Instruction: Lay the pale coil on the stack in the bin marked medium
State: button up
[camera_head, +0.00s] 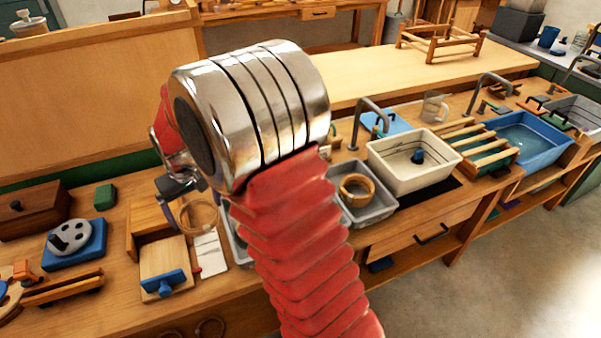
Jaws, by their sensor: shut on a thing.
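My gripper (176,204) is left of my red-sleeved arm, low over the bench and partly hidden by my own wrist. It is shut on a thin pale coil (216,214), which shows as a ring beside the fingers; the exact grip is hard to see. A grey bin (386,209) right of my arm has tan coils (356,188) stacked in it. Another grey bin (236,246) is mostly hidden behind my arm, so its contents cannot be told. No size marking is readable, so I cannot tell which bin is medium.
A wooden block with a blue handle (163,284) and white cards (209,255) lie near the gripper. A grey-blue disc on a blue base (72,240) stands at left. A white basin (415,172), a tap (360,125) and a blue basin (530,150) are at right.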

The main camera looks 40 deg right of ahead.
jog(key=shift+w, duration=0.2)
jog(key=shift+a, duration=0.1)
jog(key=s+d, duration=0.3)
jog(key=d, duration=0.7)
jog(key=s+d, duration=0.4)
jog(key=d, duration=0.7)
jog(key=s+d, duration=0.4)
jog(key=d, duration=0.6)
jog(key=shift+d+r, duration=0.15)
jog(key=shift+f, duration=3.7)
